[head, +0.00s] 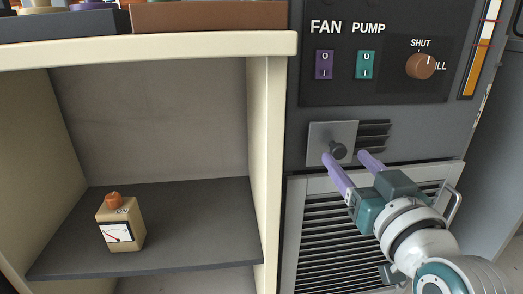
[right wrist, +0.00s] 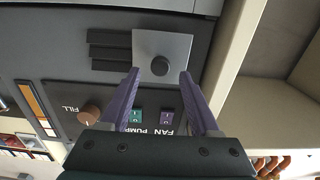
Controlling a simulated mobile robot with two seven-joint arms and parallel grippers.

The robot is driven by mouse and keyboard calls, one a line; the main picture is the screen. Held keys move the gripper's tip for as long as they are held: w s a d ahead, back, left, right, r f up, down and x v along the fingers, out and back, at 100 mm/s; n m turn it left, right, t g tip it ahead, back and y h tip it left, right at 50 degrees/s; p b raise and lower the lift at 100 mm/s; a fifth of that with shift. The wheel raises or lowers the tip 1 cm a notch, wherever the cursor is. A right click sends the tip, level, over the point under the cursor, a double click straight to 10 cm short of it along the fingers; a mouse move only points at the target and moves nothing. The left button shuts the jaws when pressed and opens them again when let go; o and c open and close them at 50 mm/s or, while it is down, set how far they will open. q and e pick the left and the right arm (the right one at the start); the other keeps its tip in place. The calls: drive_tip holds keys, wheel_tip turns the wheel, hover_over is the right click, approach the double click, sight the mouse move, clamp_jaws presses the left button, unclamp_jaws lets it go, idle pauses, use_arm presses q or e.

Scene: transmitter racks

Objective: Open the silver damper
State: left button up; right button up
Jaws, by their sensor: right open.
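The silver damper (head: 318,134) is a flat square plate on the dark panel, with a round dark knob (head: 338,150) on its face. Dark slots (head: 374,135) show beside it, to its right in the head view. My right gripper (head: 345,157) is open, and its purple fingertips are either side of the knob. In the right wrist view the plate (right wrist: 178,46) appears turned around, and the knob (right wrist: 160,66) lies between the tips of the open fingers (right wrist: 160,74). I cannot tell whether either finger touches it. My left gripper is out of view.
Above the damper are a purple fan switch (head: 324,64), a teal pump switch (head: 366,65) and a brown dial (head: 420,66). Below is a louvred door (head: 310,190) with a handle (head: 454,206). A cream shelf unit (head: 266,160) at left holds a small meter (head: 121,226).

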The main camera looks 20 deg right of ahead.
sight(341, 152)
drive_tip(key=shift+b+x, duration=0.4)
drive_tip(key=shift+x, duration=1.15)
clamp_jaws()
